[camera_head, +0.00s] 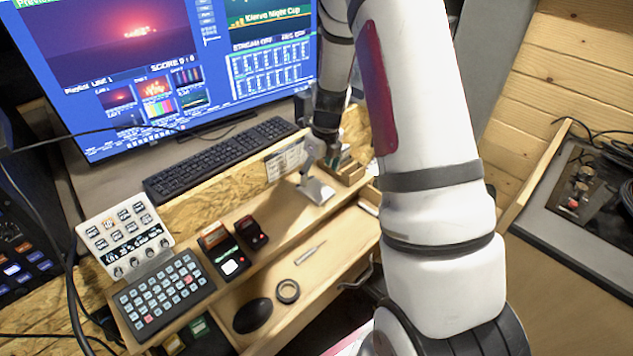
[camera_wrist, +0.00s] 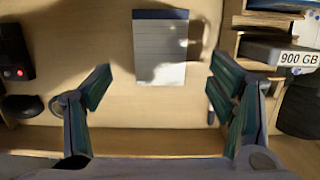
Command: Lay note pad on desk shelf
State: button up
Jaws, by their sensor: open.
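The note pad (camera_wrist: 160,55) shows in the wrist view as a white lined sheet with a dark blue strip along its top. In the head view my gripper (camera_head: 325,148) is over the right part of the wooden desk shelf (camera_head: 278,220), below the monitor. I cannot surely make out the pad there.
A box marked 900 GB (camera_wrist: 275,54) stands close to the right finger. A black device with a red light (camera_wrist: 15,60) is at the left. A keyboard (camera_head: 220,155), a button pad (camera_head: 163,295) and a roll of tape (camera_head: 288,291) lie around the shelf.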

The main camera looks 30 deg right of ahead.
aim_at(320, 192)
jog(key=s+a+r+n, duration=0.3)
jog(key=a+r+n, duration=0.15)
jog(key=r, duration=0.25)
jog(key=s+a+r+n+t, duration=0.1)
jog(key=s+a+r+n, duration=0.25)
jog(key=r+n, duration=0.35)
jog(key=s+a+r+n, duration=0.3)
jog(key=r+n, duration=0.1)
jog(key=r, duration=0.4)
jog(key=s+a+r+n+t, duration=0.1)
jog(key=s+a+r+n, duration=0.1)
jog(key=s+n, duration=0.6)
jog(key=s+a+r+n+t, duration=0.1)
jog(key=s+a+r+n, duration=0.2)
jog(key=s+n, duration=0.6)
jog(key=shift+s+a+r+n+h, duration=0.15)
jog(key=shift+s+r+n+h, duration=0.15)
jog(key=shift+r+n, duration=0.25)
jog(key=shift+f, duration=0.1)
